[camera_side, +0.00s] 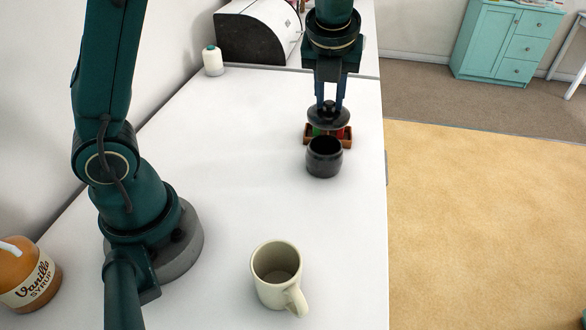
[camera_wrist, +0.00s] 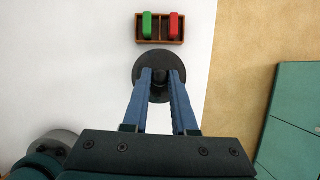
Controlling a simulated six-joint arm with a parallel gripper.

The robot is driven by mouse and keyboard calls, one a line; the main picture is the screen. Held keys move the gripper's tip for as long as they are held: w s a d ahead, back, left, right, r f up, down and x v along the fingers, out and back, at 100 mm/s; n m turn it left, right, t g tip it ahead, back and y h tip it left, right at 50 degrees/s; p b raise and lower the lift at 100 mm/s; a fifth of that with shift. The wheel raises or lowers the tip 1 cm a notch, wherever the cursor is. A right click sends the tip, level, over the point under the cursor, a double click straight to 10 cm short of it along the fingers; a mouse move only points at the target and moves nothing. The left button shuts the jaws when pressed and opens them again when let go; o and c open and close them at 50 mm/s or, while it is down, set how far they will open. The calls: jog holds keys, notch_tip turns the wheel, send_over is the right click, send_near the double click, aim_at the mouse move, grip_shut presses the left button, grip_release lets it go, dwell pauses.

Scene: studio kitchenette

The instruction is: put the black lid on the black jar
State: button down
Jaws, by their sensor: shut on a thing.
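My gripper (camera_side: 329,105) is shut on the knob of the black lid (camera_side: 328,119). The lid is a dark round disc, held roughly level in the air. In the side view the black jar (camera_side: 324,160) stands upright and open on the white counter, below the lid in the picture, with a gap between its rim and the lid. In the wrist view my gripper (camera_wrist: 160,77) grips the lid (camera_wrist: 157,59) from above. The jar does not show there, hidden by the lid or gripper.
A wooden tray (camera_wrist: 160,43) with a green block (camera_wrist: 147,25) and a red block (camera_wrist: 173,25) lies just behind the jar. A cream mug (camera_side: 276,275) stands at the front. A syrup bottle (camera_side: 33,280) is far left. The counter's middle is clear.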

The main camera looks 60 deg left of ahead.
aim_at(327, 116)
jog(key=shift+f, duration=2.5)
jog(key=shift+f, duration=0.5)
dwell(0.3)
grip_release()
dwell(0.6)
jog(key=shift+v, duration=3.55)
